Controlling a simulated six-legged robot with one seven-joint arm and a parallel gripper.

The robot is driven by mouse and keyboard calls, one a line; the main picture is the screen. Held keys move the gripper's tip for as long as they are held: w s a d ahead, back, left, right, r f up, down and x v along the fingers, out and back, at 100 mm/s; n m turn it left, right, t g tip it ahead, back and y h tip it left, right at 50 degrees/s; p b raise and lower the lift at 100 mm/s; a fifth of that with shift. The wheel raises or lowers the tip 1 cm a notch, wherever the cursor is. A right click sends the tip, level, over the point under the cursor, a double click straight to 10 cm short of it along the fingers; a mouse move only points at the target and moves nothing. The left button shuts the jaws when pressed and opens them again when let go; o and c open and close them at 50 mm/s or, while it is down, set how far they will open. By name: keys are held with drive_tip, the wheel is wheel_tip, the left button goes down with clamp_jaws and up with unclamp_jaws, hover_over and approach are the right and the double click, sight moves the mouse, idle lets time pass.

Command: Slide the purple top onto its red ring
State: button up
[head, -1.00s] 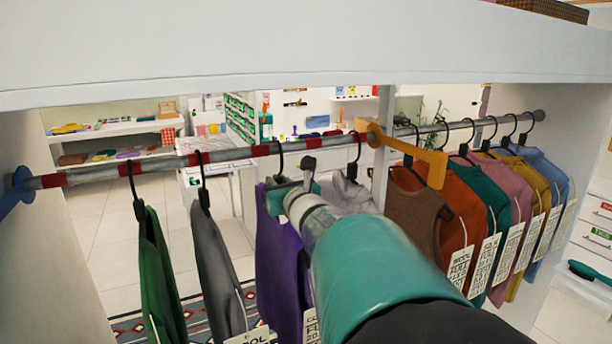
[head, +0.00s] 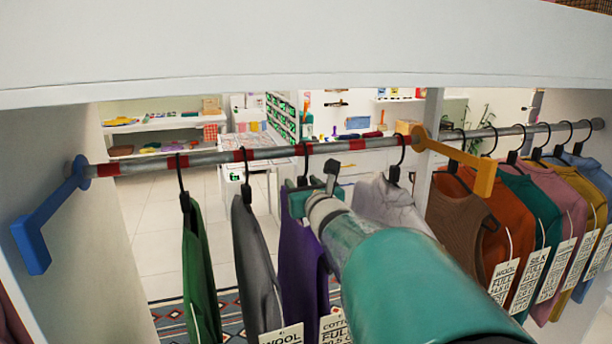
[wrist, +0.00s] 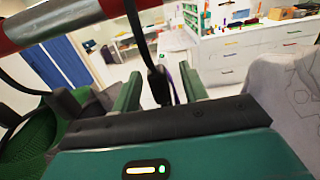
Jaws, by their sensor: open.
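The purple top (head: 300,262) hangs third from the left on the rod, from a black hanger. Its hook (head: 306,160) appears to lie over a red ring (head: 303,149), partly covering it. In the wrist view a red ring (wrist: 128,6) shows at the top, with the hook crossing it. My gripper (head: 313,184) is at the hanger neck, below the rod. In the wrist view my gripper (wrist: 160,84) is open, with one green finger on each side of the black neck (wrist: 159,85). My arm hides part of the purple top.
A green top (head: 199,265) and a grey top (head: 254,260) hang to the left, a pale top (head: 390,207) to the right. An orange bracket (head: 455,165) separates the several tops farther right. A blue bracket (head: 50,220) is at the rod's left end. The shelf board (head: 300,45) is above.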

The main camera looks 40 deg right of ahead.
drive_tip(key=v, duration=1.4)
drive_tip(key=shift+w, duration=0.1)
